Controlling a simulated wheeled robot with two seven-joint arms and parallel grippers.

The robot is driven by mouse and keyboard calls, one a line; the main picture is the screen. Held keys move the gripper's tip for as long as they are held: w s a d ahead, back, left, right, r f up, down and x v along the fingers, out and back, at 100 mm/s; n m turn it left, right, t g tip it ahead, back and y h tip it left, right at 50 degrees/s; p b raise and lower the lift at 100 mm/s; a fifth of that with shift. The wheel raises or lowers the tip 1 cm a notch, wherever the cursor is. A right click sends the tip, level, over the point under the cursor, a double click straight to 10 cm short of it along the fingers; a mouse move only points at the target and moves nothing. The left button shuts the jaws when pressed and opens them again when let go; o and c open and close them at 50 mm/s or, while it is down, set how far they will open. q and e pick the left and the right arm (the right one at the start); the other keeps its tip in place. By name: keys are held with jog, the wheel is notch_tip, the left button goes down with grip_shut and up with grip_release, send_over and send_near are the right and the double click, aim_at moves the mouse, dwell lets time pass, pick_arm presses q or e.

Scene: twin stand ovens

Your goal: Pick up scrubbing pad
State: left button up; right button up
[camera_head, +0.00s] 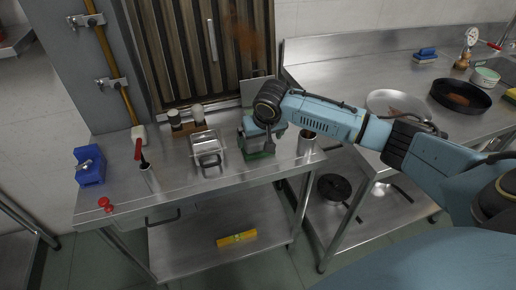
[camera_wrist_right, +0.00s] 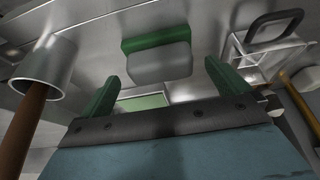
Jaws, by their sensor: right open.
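The scrubbing pad, with a green layer and a pale grey layer, lies on the steel table and shows in the wrist view (camera_wrist_right: 158,60). In the head view its green part (camera_head: 262,155) shows just below my right gripper (camera_head: 258,142). In the wrist view my right gripper (camera_wrist_right: 165,88) has its two green fingers spread apart with the pad beyond their tips, not held. A second green patch (camera_wrist_right: 142,102) shows between the fingers; I cannot tell what it is. My left gripper is not in view.
A yellow level (camera_head: 237,238) lies on the lower shelf.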

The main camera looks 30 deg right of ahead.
aim_at(258, 139)
jog(key=shift+w+f, duration=0.1)
jog(key=shift+f, duration=0.2)
jog(key=x, duration=0.2)
jog(key=b+x, duration=0.1)
jog(key=x, duration=0.1)
jog(key=shift+w+d+f+b, duration=0.2)
jog(key=shift+w+b, duration=0.1)
jog(key=shift+w, duration=0.25)
jog(key=shift+w+f, duration=0.1)
jog(key=shift+f, duration=0.1)
jog(key=shift+c, duration=0.3)
jog(key=c, duration=0.7)
jog(key=shift+r, duration=0.2)
notch_tip(258, 139, up, 9)
jog(key=shift+r+p, duration=0.15)
jog(key=shift+p, duration=0.9)
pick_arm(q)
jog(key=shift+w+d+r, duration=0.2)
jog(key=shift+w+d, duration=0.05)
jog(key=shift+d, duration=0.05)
pick_arm(e)
jog(key=shift+r, duration=0.2)
